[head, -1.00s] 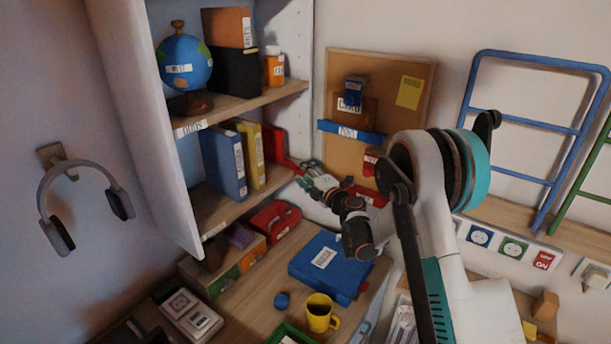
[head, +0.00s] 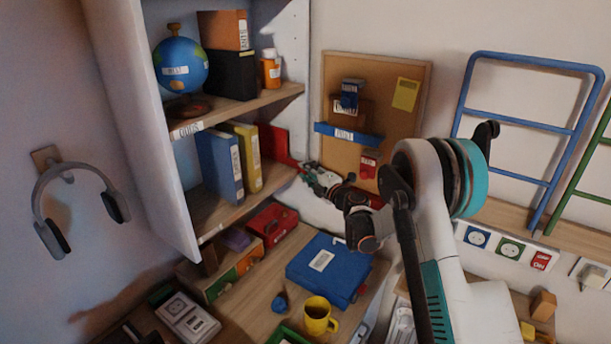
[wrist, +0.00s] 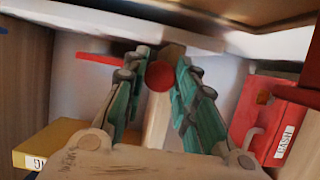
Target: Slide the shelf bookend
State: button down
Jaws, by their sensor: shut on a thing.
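The red bookend (head: 273,144) stands upright on the middle shelf (head: 215,214), to the right of a yellow book (head: 248,160) and a blue book (head: 221,165). A thin red part runs from its foot to my gripper (head: 308,172) at the shelf's right end. In the wrist view, my gripper (wrist: 158,88) has its teal fingers on both sides of a round red knob (wrist: 160,76), shut on it. A flat red piece (wrist: 95,58), likely part of the bookend, shows to the left of the fingers. The back of the knob is hidden.
A red cash box (head: 272,223) sits below the shelf; it also shows in the wrist view (wrist: 280,125). A blue box (head: 328,268) and a yellow mug (head: 318,316) stand on the desk. A corkboard (head: 405,130) hangs right of the shelf unit.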

jog(key=shift+w+d, duration=0.1)
jog(key=shift+w, duration=0.05)
jog(key=c, duration=1.2)
grip_release()
jog(key=shift+w, duration=0.1)
jog(key=shift+c, duration=0.2)
